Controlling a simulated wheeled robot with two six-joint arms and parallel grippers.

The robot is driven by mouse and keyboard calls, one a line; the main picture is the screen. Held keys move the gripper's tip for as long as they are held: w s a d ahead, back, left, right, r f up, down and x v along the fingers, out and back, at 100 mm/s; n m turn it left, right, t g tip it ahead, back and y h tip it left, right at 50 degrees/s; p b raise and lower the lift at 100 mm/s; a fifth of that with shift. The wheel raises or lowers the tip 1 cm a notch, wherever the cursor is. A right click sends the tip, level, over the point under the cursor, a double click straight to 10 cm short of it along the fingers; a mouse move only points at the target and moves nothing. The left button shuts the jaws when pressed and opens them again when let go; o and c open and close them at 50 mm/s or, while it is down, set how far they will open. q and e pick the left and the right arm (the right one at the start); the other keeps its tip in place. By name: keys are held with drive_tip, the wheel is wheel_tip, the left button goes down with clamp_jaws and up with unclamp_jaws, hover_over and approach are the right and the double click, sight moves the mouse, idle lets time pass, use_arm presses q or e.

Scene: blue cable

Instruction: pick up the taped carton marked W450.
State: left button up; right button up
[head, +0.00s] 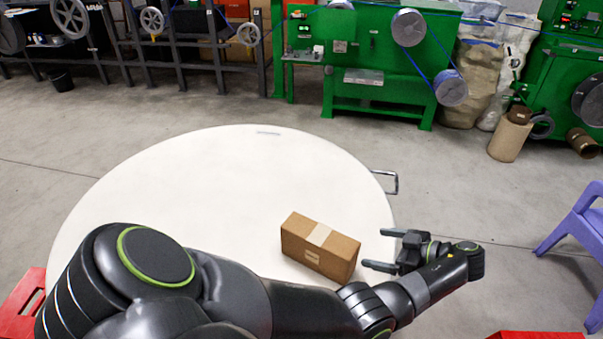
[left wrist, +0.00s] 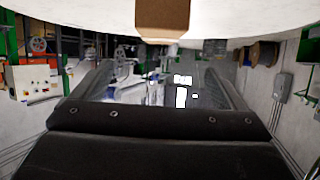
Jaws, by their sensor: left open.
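The brown carton (head: 320,247) sits on the round white table (head: 230,170), right of its middle, with a pale strip of tape over its top. A small label shows on its front face, too small to read. My left gripper (head: 379,249) is just right of the carton, its two fingers open and pointing left toward it, with nothing between them. In the left wrist view part of the carton (left wrist: 162,16) shows at the top edge, with its tape hanging at the lower side. My right gripper is not in view.
A metal handle (head: 388,182) sticks out at the table's right edge. The tabletop left of and behind the carton is clear. A purple chair (head: 578,225) stands at the far right, and red objects (head: 22,297) show low at the left. Green machines (head: 375,60) stand at the back.

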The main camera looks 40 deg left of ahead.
use_arm(q)
drive_tip(key=b, duration=1)
approach(322, 235)
drive_tip(key=shift+s+a+f+n, duration=0.2)
drive_tip(key=shift+a+f+n, duration=0.1)
drive_tip(key=shift+a+f, duration=0.6)
drive_tip(key=shift+s+a+b, duration=0.1)
drive_tip(key=shift+a+b, duration=0.55)
drive_tip(key=shift+a, duration=0.05)
drive_tip(key=shift+s+a+f+b, duration=0.1)
drive_tip(key=shift+a+b, duration=0.2)
drive_tip(key=shift+a, duration=0.05)
drive_tip(key=x, duration=0.4)
drive_tip(key=shift+s+a+p, duration=0.1)
drive_tip(key=shift+a+p, duration=0.3)
drive_tip(key=shift+d, duration=0.1)
drive_tip(key=shift+c, duration=1.3)
drive_tip(key=c, duration=1.7)
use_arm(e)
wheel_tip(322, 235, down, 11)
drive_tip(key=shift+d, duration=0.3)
